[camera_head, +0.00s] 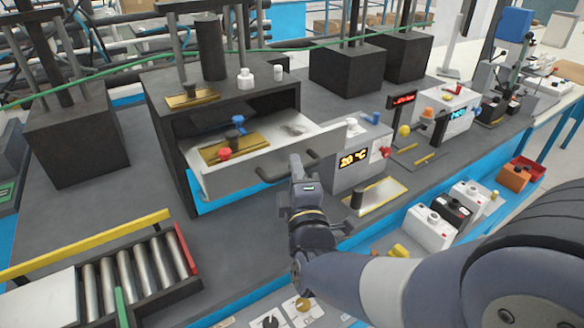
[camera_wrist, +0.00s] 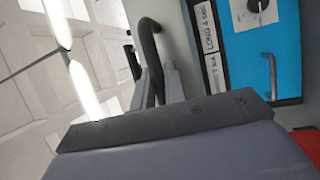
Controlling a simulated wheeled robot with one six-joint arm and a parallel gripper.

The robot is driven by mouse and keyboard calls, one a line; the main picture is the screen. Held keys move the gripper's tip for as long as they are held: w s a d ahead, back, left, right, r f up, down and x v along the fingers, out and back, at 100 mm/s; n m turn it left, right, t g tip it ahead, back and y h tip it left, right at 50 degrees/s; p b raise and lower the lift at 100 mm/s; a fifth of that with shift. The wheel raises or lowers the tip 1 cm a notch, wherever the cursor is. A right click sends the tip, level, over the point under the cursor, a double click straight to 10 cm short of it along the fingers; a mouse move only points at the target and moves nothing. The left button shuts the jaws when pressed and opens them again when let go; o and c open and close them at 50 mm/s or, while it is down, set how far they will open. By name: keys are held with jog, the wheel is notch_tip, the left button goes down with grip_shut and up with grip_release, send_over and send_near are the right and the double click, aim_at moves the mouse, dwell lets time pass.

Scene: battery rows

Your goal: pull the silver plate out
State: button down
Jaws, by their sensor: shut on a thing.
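The silver plate (camera_head: 225,184) is a drawer-like tray with a pale metal front, partly out of a dark box (camera_head: 165,115). A black bar handle (camera_head: 275,176) is fixed on its front. My gripper (camera_head: 297,165) is at the right part of this handle and shut on it. In the wrist view the black handle (camera_wrist: 148,45) runs down between the two grey fingers of my gripper (camera_wrist: 155,88). Inside the tray lie a gold plate (camera_head: 214,150), a dark cylinder, and red (camera_head: 225,153) and blue (camera_head: 238,120) knobs.
A temperature display unit (camera_head: 352,172) stands close right of the tray, with a gold plate (camera_head: 378,199) before it. A roller conveyor (camera_head: 135,265) with a yellow rail is at the front left. Grey bench top between the conveyor and tray is clear. Battery-like boxes (camera_head: 430,232) stand at right.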

jog(key=c, duration=1.5)
grip_release()
jog(key=shift+o, duration=0.2)
jog(key=b+v, duration=0.1)
jog(key=v, duration=0.9)
jog(key=shift+s, duration=0.35)
jog(key=shift+w, duration=0.1)
jog(key=p+x, duration=0.1)
jog(key=x, duration=1)
jog(key=shift+f, duration=0.1)
